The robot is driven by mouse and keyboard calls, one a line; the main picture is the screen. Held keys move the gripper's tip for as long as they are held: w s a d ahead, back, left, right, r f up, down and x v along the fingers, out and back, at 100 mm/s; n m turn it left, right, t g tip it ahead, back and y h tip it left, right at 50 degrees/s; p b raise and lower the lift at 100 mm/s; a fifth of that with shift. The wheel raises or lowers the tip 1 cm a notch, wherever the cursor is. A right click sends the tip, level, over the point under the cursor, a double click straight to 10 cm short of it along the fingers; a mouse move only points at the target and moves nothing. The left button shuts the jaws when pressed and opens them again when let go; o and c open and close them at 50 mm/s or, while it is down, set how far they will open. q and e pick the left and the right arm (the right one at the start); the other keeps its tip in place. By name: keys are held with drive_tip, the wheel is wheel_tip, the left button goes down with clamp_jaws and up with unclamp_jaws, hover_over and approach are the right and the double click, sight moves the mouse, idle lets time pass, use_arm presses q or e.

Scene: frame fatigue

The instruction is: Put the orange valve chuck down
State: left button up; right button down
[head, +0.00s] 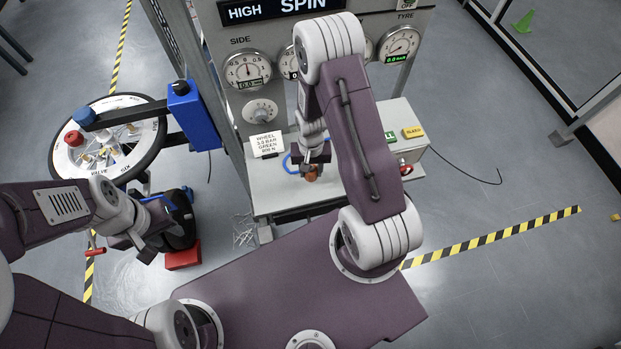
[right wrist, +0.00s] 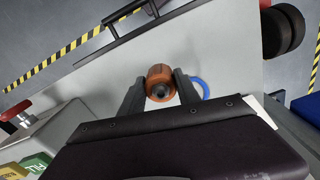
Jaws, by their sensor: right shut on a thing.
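The orange valve chuck (head: 312,174) is between the jaws of my right gripper (head: 310,162), over the front of the grey shelf (head: 285,198) below the gauges. In the right wrist view the chuck (right wrist: 160,78) shows end-on between the two dark fingers of my right gripper (right wrist: 160,94), which is shut on it. I cannot tell whether the chuck touches the shelf (right wrist: 190,45). A blue hose (head: 289,164) curves beside the chuck. My left gripper (head: 150,245) is low at the left, near a dark round object and a red block; its jaws are unclear.
The gauge panel (head: 250,105) stands behind the shelf, with a white sign (head: 266,144) at its left. A spoked wheel (head: 108,165) on a blue-armed stand is at the left. A grey box (head: 390,135) with a yellow button (head: 413,132) is at the right.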

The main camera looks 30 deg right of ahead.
sight(311, 176)
drive_tip(key=shift+w+d+f, duration=0.1)
drive_tip(key=shift+w+f, duration=0.1)
drive_tip(key=shift+w, duration=0.1)
wheel_tip(311, 176, down, 4)
drive_tip(key=b, duration=0.3)
drive_tip(key=shift+s+b, duration=0.15)
drive_tip(key=shift+b, duration=0.25)
drive_tip(key=shift+r, duration=0.1)
drive_tip(key=shift+f, duration=0.2)
drive_tip(key=c, duration=0.9)
unclamp_jaws()
drive_tip(key=shift+o, duration=0.2)
drive_tip(key=shift+r, duration=0.1)
